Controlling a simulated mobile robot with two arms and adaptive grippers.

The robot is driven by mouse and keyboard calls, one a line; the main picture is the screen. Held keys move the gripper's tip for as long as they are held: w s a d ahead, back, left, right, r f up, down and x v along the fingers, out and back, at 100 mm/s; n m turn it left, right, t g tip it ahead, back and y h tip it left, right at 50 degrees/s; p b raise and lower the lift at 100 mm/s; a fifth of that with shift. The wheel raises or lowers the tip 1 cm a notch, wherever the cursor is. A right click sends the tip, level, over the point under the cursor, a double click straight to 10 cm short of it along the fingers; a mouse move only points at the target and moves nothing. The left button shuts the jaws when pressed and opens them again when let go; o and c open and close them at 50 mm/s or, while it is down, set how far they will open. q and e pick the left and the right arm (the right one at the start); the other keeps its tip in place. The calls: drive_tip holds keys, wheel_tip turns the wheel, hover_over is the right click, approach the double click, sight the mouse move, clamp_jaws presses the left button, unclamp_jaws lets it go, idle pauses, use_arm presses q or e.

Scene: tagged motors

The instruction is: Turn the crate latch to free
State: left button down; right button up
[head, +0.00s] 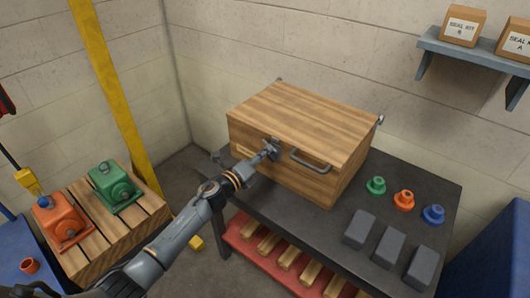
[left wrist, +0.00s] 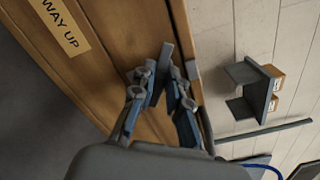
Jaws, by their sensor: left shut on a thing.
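The wooden crate (head: 305,112) stands closed on the dark workbench, its lid down and a grey bar handle (head: 310,162) on its front. The small grey latch (head: 275,141) is at the upper front edge of the crate, left of the handle. My left gripper (head: 269,150) reaches it from the front left and is shut on it. In the left wrist view the two fingers (left wrist: 166,85) close around a narrow grey bar (left wrist: 165,55) against the wood. The fingers partly hide the latch, so its exact angle is hard to tell. My right gripper is not in view.
Green, orange and blue round parts (head: 403,200) and several grey blocks (head: 389,248) lie on the bench (head: 335,230) right of the crate. A green motor (head: 114,187) and an orange motor (head: 62,221) sit on a slatted wooden stand at left. A shelf (head: 475,52) holds boxes.

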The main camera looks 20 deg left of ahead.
use_arm(q)
drive_tip(key=shift+a+f+n+p, duration=0.1)
drive_tip(key=shift+f+n+p, duration=0.15)
drive_tip(key=shift+n, duration=1.55)
drive_tip(key=shift+a+f+n+p, duration=0.1)
drive_tip(key=shift+f+n, duration=0.25)
drive_tip(key=shift+n, duration=1.45)
drive_tip(key=c, duration=1.3)
unclamp_jaws()
drive_tip(key=v, duration=1.2)
